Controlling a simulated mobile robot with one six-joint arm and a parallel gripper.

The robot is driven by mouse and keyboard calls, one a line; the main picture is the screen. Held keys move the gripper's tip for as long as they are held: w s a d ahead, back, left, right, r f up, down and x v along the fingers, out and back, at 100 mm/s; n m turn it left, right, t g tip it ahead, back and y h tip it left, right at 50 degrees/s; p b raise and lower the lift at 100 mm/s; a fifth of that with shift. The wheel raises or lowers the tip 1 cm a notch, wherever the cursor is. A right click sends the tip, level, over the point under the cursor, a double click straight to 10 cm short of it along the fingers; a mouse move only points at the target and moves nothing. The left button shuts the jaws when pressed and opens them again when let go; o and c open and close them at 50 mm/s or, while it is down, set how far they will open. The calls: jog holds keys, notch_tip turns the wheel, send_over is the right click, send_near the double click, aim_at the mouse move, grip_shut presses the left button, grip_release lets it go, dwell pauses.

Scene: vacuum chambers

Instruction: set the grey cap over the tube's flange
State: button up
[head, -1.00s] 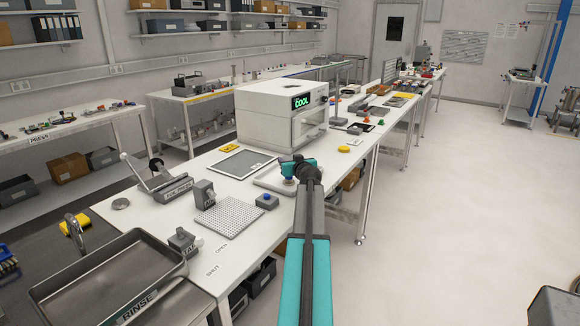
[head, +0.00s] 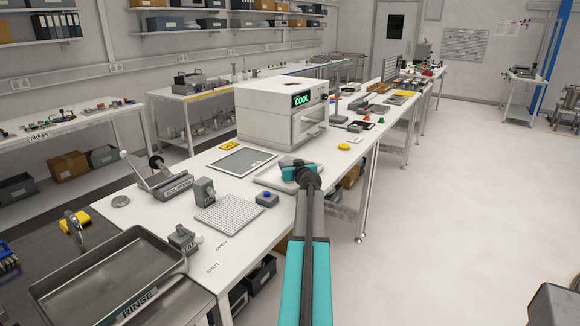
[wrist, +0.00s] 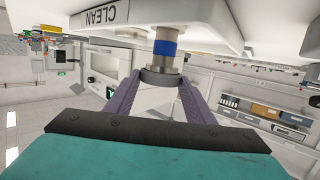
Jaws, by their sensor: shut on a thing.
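The wrist view is upside down. In it, the tube (wrist: 165,32) is a silver cylinder with a blue band, standing on a white tray labelled CLEAN (wrist: 190,10). The dark grey cap (wrist: 149,78) is a round piece between the fingers of my gripper (wrist: 161,80), which is shut on it. The cap is at the tube's free end, in line with it. I cannot tell whether it is seated over the flange or just meeting it. In the head view the tray (head: 262,180) is under my gripper, which hides the tube and cap.
A white oven reading COOL (head: 265,115) stands behind the tray. A grey screen panel (head: 240,161), a perforated plate (head: 229,214) and a blue-button box (head: 267,199) lie nearby. A yellow piece (head: 344,147) sits to the right. The floor at right is open.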

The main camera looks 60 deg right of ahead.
jog(key=shift+f+b, duration=0.4)
jog(key=shift+b, duration=0.25)
jog(key=o, duration=1)
jog(key=shift+r+p, duration=0.2)
jog(key=shift+p, duration=0.1)
jog(key=shift+r+p, duration=0.6)
jog(key=shift+p, duration=0.45)
jog(key=b+v, duration=0.1)
jog(key=v, duration=0.2)
jog(key=shift+s+a+f, duration=0.15)
jog(key=shift+f, duration=0.05)
jog(key=b+v, duration=0.2)
jog(key=v, duration=0.6)
jog(key=shift+s+a+r, duration=0.15)
jog(key=shift+s+r, duration=0.1)
jog(key=shift+s, duration=0.05)
